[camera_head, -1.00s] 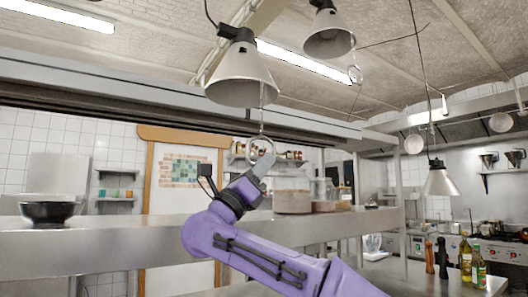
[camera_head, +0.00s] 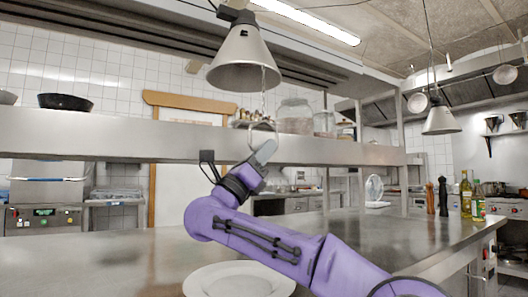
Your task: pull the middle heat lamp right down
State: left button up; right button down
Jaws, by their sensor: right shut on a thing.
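The heat lamp (camera_head: 243,62), a silver cone with a dark top, hangs at the upper centre of the head view. A thin chain with a ring (camera_head: 262,128) hangs from its rim. My right gripper (camera_head: 264,148) is shut on the ring's lower part, below the lamp and in front of the steel shelf. Its fingertips are small, and the exact contact is hard to see. Another silver lamp (camera_head: 441,117) hangs lower at the right on a long cord. My left gripper is not in view.
A steel shelf (camera_head: 120,132) runs behind the ring, with a black bowl (camera_head: 66,102) and glass jars (camera_head: 295,116). Below is a steel counter (camera_head: 130,255) with a white plate (camera_head: 240,281). Bottles (camera_head: 466,194) and a pepper mill (camera_head: 443,196) stand at its right end.

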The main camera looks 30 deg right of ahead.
jog(key=shift+w+f, duration=0.1)
jog(key=shift+f, duration=0.5)
jog(key=c, duration=1.2)
grip_release()
jog(key=shift+c, duration=0.2)
jog(key=shift+d, duration=0.1)
jog(key=shift+a+f+b, duration=0.1)
jog(key=shift+a+b, duration=0.1)
jog(key=shift+b, duration=0.1)
jog(key=b+v, duration=0.2)
jog(key=v, duration=0.8)
